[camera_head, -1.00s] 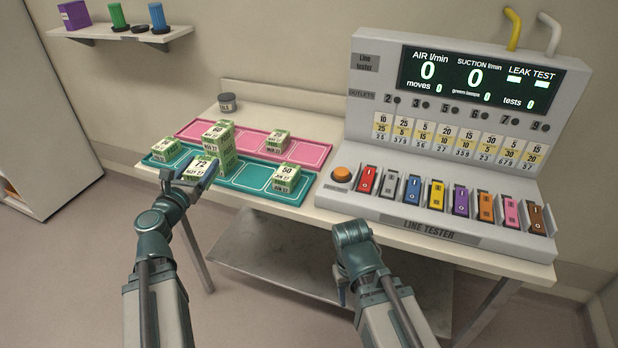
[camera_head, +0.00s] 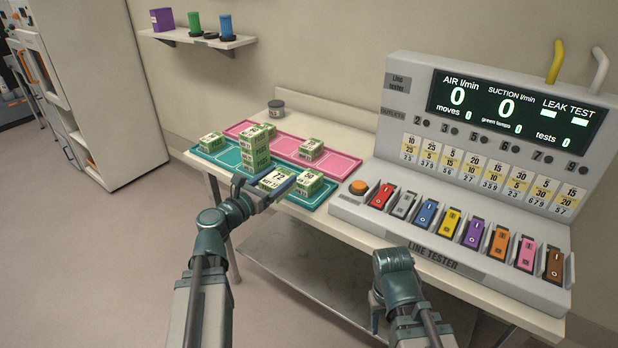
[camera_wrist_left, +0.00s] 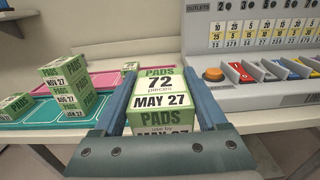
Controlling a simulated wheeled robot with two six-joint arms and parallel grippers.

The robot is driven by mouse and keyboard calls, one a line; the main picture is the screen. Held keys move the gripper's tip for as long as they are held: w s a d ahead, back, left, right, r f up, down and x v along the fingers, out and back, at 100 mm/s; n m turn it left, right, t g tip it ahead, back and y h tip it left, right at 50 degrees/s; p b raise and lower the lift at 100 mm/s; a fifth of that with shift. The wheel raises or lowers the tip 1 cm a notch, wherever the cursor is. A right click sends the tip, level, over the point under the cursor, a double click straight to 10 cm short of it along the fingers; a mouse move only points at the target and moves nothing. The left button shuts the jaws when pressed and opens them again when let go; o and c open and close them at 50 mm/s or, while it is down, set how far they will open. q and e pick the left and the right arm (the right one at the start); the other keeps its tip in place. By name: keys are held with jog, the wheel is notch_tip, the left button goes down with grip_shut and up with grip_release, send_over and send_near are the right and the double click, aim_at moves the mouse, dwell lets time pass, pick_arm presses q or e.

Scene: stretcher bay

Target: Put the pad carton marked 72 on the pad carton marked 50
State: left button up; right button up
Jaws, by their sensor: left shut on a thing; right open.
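My left gripper (camera_head: 262,192) is shut on the pad carton marked 72 (camera_head: 273,180). The left wrist view shows this green and white carton (camera_wrist_left: 160,92) between the two fingers, its label reading 72 pieces, MAY 27. In the head view it is held just left of the pad carton marked 50 (camera_head: 309,183), which stands at the right end of the teal tray (camera_head: 228,158). Whether the two touch I cannot tell. In the left wrist view the 50 carton is hidden. My right gripper (camera_head: 376,322) is low in front of the table, its fingers mostly hidden.
A stack of cartons (camera_head: 255,150) stands left of the held carton. Single cartons stand on the teal tray's left end (camera_head: 212,142) and on the pink tray (camera_head: 311,149). The line tester (camera_head: 450,225) with coloured switches fills the right of the table. A dark jar (camera_head: 276,108) stands behind.

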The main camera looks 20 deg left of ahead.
pick_arm(q)
jog(key=x, duration=0.5)
jog(key=a+f+b+x, duration=0.1)
jog(key=x, duration=0.9)
jog(key=shift+w+f, duration=0.3)
jog(key=shift+w, duration=0.25)
notch_tip(320, 180, down, 4)
jog(key=b, duration=0.4)
jog(key=shift+w+r, duration=0.15)
jog(key=shift+r, duration=0.1)
jog(key=shift+f, duration=0.1)
jog(key=shift+f+b, duration=0.15)
jog(key=shift+b, duration=0.15)
jog(key=o, duration=1.5)
jog(key=shift+r, duration=0.25)
